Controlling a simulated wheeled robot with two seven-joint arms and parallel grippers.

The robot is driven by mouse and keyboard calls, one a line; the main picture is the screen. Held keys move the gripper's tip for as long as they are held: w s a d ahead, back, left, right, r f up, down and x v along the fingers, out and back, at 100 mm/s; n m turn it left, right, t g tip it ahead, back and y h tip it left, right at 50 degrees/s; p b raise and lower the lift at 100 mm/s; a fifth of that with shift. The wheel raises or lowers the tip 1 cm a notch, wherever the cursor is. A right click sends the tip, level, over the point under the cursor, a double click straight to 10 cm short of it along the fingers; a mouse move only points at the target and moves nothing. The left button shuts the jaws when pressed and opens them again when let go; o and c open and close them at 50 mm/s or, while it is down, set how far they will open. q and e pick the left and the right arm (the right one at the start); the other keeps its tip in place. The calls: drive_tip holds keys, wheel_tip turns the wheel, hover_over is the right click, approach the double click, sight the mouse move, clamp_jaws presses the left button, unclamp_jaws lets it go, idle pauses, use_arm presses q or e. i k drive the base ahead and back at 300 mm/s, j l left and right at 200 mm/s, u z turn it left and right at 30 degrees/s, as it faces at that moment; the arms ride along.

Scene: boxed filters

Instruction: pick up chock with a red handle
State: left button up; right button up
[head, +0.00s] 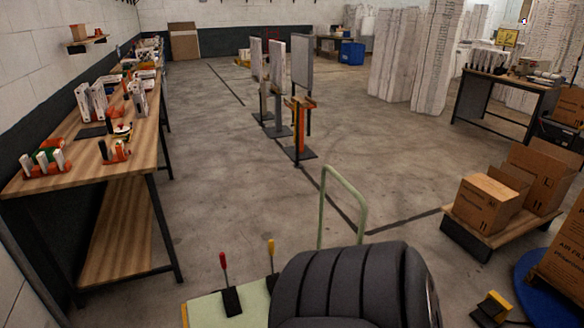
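The chock with a red handle (231,299) stands at the bottom of the head view. It has a dark base and a thin upright stick with a red grip on top. It sits on a pale green platform (203,313). A similar chock with a yellow handle (271,261) stands just to its right, its base partly hidden. A large dark, grooved, tyre-like thing (345,285) stands to the right of both and covers part of the platform. Neither of my grippers shows in this view.
A pale green handle frame (324,205) rises behind the tyre-like thing. A wooden workbench (35,187) with several items runs along the left wall. Cardboard boxes (486,203) stand on a low cart at right. Open concrete floor (230,190) lies between.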

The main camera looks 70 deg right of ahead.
sight(231, 298)
drive_tip(key=z, duration=1.7)
drive_tip(key=i+j+z, duration=0.1)
drive_tip(key=i+j, duration=0.25)
drive_tip(key=j, duration=0.2)
drive_tip(key=z, duration=0.05)
